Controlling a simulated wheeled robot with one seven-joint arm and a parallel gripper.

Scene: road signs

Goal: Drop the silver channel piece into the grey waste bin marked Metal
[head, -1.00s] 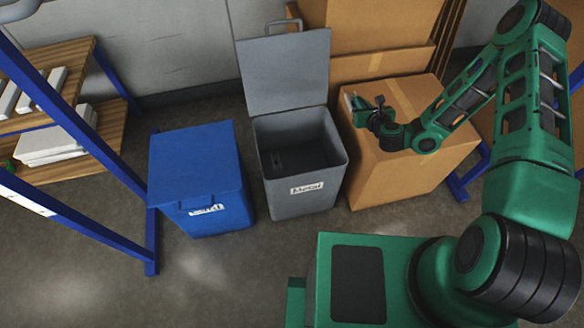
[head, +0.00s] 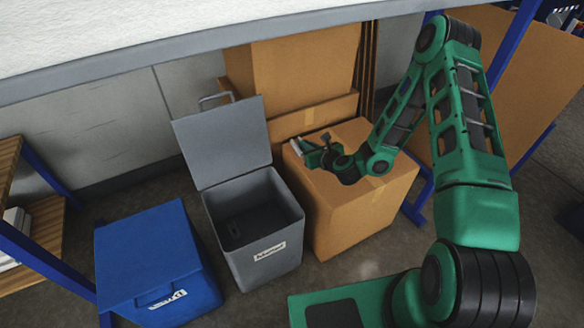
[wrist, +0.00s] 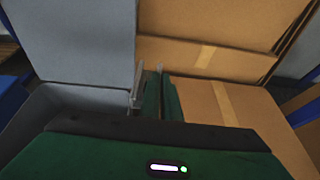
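The grey waste bin (head: 262,258) has a label that reads Metal in the earlier head frame. Its lid (head: 222,140) stands open at the back, and the dark inside shows. The bin's wall is also in the wrist view (wrist: 68,108), at left. My gripper (head: 312,152) is right of the bin opening, in front of or over a cardboard box. It is shut on the silver channel piece (wrist: 136,88), with one thin wall seemingly between the fingers. In the head view the piece (head: 297,145) is a small pale strip at the fingertips, partly hidden.
A blue bin (head: 150,250) with a closed lid stands left of the grey one. A cardboard box (head: 335,222) stands close on the right, with more boxes (head: 290,70) behind. A pale slab (head: 180,25) crosses the top of the view. Blue-framed shelves flank both sides.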

